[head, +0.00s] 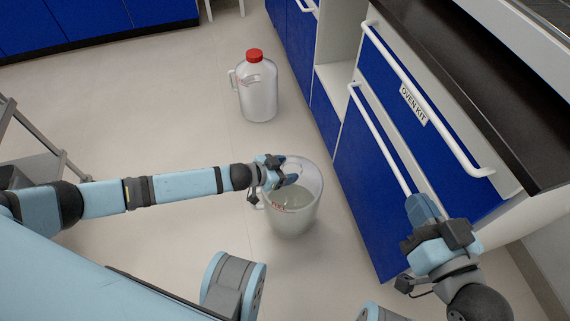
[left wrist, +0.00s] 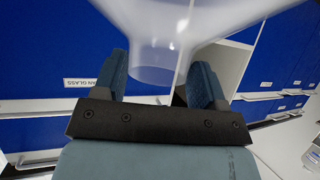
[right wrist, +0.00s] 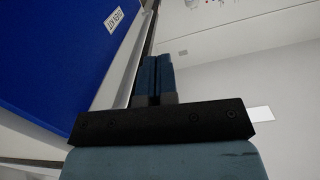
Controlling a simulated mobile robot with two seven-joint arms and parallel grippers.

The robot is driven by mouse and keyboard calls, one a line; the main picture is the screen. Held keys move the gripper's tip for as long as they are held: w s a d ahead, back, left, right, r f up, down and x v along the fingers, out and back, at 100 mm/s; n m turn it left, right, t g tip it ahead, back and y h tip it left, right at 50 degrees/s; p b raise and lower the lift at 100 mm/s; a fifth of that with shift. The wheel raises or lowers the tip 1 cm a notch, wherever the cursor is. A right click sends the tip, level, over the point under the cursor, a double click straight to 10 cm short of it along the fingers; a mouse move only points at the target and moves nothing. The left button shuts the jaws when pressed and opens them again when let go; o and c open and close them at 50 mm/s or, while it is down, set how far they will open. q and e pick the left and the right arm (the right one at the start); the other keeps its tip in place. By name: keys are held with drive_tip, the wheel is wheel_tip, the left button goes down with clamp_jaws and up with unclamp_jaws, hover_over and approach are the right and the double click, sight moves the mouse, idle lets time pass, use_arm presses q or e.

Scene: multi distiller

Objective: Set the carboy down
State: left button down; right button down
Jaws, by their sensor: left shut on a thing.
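A clear, uncapped carboy (head: 298,212) with pale liquid inside and a side handle is in the middle of the head view. My left gripper (head: 288,179) is shut on it at its upper part. In the left wrist view the carboy's clear wall (left wrist: 153,55) lies between the fingers (left wrist: 162,88). It looks roughly upright. I cannot tell whether its base touches the floor. My right gripper (head: 422,208) is shut and empty beside the blue cabinet front; its fingertips (right wrist: 155,70) are together in the right wrist view.
A similar carboy with a red cap (head: 257,88) stands on the pale floor (head: 170,110) farther back. Blue cabinets (head: 375,195) with white bar handles and a dark countertop (head: 470,90) line the right. A grey cart (head: 35,150) is at the left edge. Floor between is clear.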

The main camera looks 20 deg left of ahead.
sight(285, 195)
use_arm(q)
drive_tip(key=shift+w+d+f, duration=0.15)
drive_tip(key=shift+w+f, duration=0.05)
drive_tip(key=shift+f, duration=0.25)
wheel_tip(285, 195, down, 4)
drive_tip(key=b, duration=0.2)
drive_tip(key=shift+f+b, duration=0.15)
drive_tip(key=shift+b, duration=0.2)
use_arm(e)
drive_tip(key=shift+w+d+r+n+t+y, duration=0.15)
drive_tip(key=shift+w+d+n+t, duration=0.15)
drive_tip(key=shift+w+n, duration=0.2)
drive_tip(key=shift+w+d+r+n+t+y, duration=0.1)
drive_tip(key=shift+w+d+n+t+y, duration=0.1)
drive_tip(key=shift+w+n+t, duration=0.25)
drive_tip(key=shift+s+g, duration=0.15)
drive_tip(key=shift+g, duration=0.1)
use_arm(q)
drive_tip(key=shift+c, duration=2.4)
unclamp_jaws()
drive_tip(key=shift+s+f, duration=0.2)
drive_tip(key=shift+f, duration=0.2)
drive_tip(key=o, duration=0.3)
use_arm(e)
drive_tip(key=shift+f, duration=0.1)
use_arm(q)
drive_tip(key=shift+r, duration=0.1)
